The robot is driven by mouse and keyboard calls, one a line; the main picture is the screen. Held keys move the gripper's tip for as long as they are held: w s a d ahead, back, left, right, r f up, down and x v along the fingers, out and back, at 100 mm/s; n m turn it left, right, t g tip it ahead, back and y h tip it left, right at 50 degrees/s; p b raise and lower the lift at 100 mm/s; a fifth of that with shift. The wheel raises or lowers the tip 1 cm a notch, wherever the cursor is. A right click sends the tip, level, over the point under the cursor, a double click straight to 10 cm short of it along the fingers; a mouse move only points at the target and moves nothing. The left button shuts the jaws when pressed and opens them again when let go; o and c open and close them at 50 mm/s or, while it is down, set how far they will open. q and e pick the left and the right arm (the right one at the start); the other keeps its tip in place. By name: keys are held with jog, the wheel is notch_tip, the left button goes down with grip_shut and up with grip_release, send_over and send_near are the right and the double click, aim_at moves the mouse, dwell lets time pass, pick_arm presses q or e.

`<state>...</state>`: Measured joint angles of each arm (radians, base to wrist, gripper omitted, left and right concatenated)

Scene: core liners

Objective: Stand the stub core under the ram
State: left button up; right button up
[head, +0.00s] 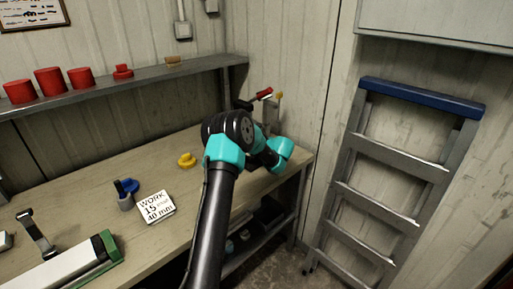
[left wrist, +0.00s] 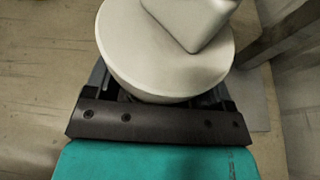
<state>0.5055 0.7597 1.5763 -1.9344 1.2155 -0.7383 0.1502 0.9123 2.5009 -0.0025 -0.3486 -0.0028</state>
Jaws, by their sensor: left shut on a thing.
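In the left wrist view a pale, round piece with a flat top (left wrist: 160,62), which looks like the stub core, sits between the fingers of my left gripper (left wrist: 158,98). The gripper is shut on it, and the piece hides most of the fingers. A pale squared block (left wrist: 195,18), perhaps the ram, overlaps its upper face in the picture; I cannot tell whether they touch. In the head view my left arm reaches to the bench's far right corner and hides gripper and core. A red-handled device (head: 264,94), likely the press, shows behind it. My right gripper is not in view.
The wooden bench (head: 95,215) holds a yellow piece (head: 187,160), a blue piece (head: 130,186), a white card (head: 156,207) and a green-ended trough (head: 105,248). Red cylinders (head: 48,81) stand on the back shelf. A stepladder (head: 345,190) leans at right.

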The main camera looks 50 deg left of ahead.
pick_arm(q)
jog(key=shift+a, duration=0.45)
jog(key=shift+f, duration=0.2)
jog(key=o, duration=0.8)
jog(key=shift+f, duration=0.1)
jog(key=shift+o, duration=0.2)
jog(key=shift+d, duration=0.25)
jog(key=v, duration=0.9)
dwell(2.0)
jog(key=shift+d, duration=0.25)
